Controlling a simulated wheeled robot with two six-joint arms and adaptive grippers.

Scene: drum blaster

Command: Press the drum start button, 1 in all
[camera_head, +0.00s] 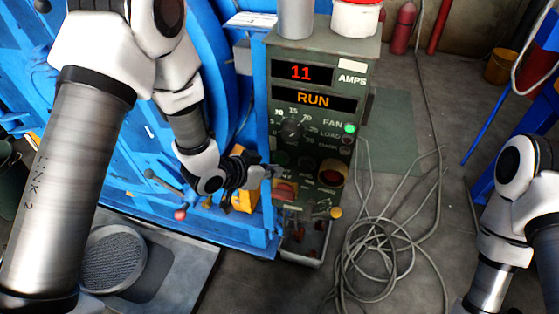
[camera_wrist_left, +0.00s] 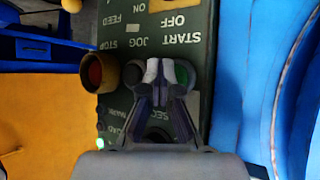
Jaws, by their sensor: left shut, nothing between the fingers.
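The green start button (camera_wrist_left: 182,76) is under the START label on the control box (camera_head: 361,82), seen upside down in the left wrist view. My left gripper (camera_wrist_left: 161,70) is shut and empty, its fingertips in front of the panel between the start button and the black jog button (camera_wrist_left: 133,73). One finger partly hides the green button; I cannot tell whether they touch. In the head view my left gripper (camera_head: 275,172) reaches the box from the left. The box's display (camera_head: 313,99) reads RUN. My right gripper is out of view.
A red stop button (camera_wrist_left: 95,71) sits beside the jog button; it also shows in the head view (camera_head: 333,172). The blue machine (camera_head: 228,95) stands left of the box. Loose cables (camera_head: 375,250) lie on the floor to its right. A red and white container tops the box.

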